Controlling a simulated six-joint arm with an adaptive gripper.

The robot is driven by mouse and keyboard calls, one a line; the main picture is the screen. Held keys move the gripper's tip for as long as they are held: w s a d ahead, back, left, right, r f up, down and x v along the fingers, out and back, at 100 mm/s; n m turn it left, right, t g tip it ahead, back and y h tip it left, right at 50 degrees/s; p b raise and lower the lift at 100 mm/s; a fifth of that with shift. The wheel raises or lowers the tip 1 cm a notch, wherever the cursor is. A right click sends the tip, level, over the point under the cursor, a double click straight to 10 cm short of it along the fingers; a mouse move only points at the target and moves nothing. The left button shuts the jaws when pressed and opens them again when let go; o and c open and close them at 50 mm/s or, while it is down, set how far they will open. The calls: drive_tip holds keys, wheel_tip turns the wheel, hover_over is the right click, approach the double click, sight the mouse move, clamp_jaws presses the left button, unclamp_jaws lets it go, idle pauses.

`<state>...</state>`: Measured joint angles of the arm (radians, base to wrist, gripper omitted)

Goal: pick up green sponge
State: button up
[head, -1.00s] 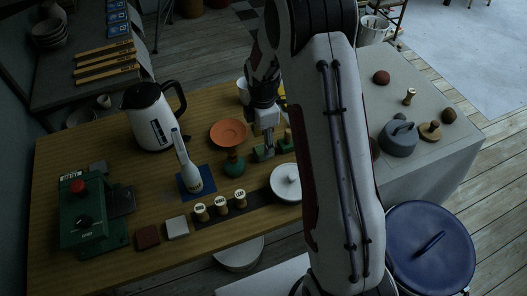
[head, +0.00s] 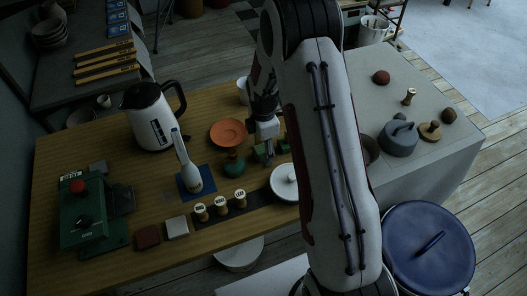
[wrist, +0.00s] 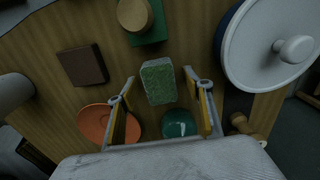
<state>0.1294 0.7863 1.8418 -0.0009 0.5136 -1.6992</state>
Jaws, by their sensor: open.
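The green sponge (wrist: 158,82) is a pale-sided block with a green face, in the upper middle of the wrist view. It lies on the wooden table (head: 100,160). In the head view the sponge (head: 259,153) shows as a small green patch, partly hidden beside my fingers. My gripper (wrist: 160,90) is open and empty, with one finger on each side of the sponge's lower end in the wrist view. It points down over the table in the head view (head: 268,160). I cannot tell how far the tips are above the sponge.
A wooden-knobbed green block (wrist: 146,32) lies just beyond the sponge. A white lid (wrist: 262,62) stands to the right. An orange dish (wrist: 93,122) and a teal-green pot (wrist: 180,124) are close by. A dark brown square (wrist: 83,65) lies at the left.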

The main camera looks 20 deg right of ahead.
sight(263, 148)
drive_tip(key=c, duration=0.9)
drive_tip(key=shift+r, duration=5)
